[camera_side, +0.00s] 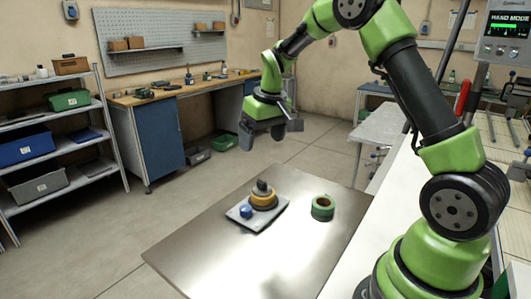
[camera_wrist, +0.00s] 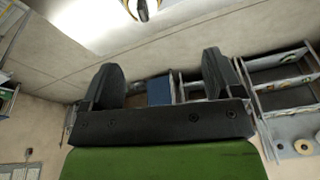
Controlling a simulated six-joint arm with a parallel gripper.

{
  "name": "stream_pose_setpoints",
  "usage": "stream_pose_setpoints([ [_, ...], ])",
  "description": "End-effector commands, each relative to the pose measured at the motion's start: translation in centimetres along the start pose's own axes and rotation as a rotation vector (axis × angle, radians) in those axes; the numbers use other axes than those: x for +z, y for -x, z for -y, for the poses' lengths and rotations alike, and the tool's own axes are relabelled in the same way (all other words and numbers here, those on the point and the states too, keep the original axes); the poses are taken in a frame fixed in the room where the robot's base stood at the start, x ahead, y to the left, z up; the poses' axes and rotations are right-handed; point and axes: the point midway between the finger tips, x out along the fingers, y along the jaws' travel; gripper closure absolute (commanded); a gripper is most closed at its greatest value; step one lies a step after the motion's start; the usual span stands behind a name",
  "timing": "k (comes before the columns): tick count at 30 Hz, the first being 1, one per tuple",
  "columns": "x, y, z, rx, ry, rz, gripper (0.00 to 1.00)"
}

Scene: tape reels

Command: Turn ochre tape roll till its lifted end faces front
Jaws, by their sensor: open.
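The ochre tape roll (camera_side: 264,203) sits on a grey plate (camera_side: 270,219) on the metal table in the side view. A dark post or knob (camera_side: 262,187) rises from its middle. A small blue piece (camera_side: 246,212) is on the plate, at the roll's left front. The roll's lifted tape end cannot be made out. My gripper (camera_side: 264,135) is open and empty, well above and apart from the roll. Its two dark fingers also show spread in the wrist view (camera_wrist: 160,75). The ochre roll is not recognisable in the wrist view.
A green tape roll (camera_side: 323,208) lies on the metal table (camera_side: 217,255), right of the plate. The table's front is clear. A white bench (camera_side: 390,215) borders it on the right. Shelves (camera_side: 60,150) and a workbench (camera_side: 150,135) stand behind, away from the table.

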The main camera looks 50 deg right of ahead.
Motion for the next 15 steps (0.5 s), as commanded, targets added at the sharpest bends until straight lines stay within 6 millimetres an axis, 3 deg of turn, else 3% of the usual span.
stream_pose_setpoints([
  [1,-0.3,-1.8,-0.9,0.007,0.003,0.024,0.15],
  [4,-0.6,-4.2,-2.0,0.016,0.015,0.051,0.15],
  [15,-0.5,-8.5,-2.8,0.022,0.026,0.074,0.15],
])
